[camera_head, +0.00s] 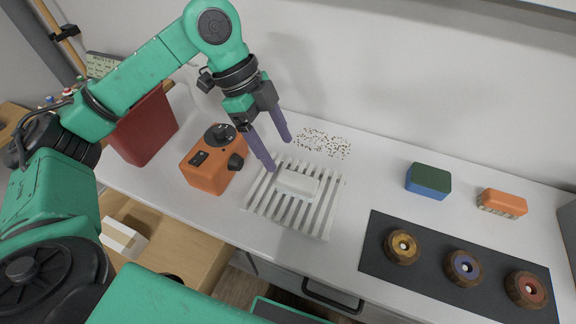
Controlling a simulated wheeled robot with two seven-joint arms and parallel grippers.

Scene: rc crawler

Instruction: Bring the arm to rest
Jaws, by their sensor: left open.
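My left arm (145,70) comes in from the left and is bent over the white counter. Its left gripper (280,156) is open, with two purple fingers pointing down and nothing between them. The fingertips are by the far left edge of a white slatted rack (258,196). A white block (298,184) lies on the rack, to the right of and nearer than the fingers. Whether the fingertips touch the rack cannot be told. My right gripper is not in view.
An orange device (208,172) and a red bin (145,128) stand left. Small specks (323,143) lie behind the rack. At right are a green-and-blue sponge (428,180), an orange brush (502,203) and a dark mat (375,250) with several wooden wheels. The counter's middle right is clear.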

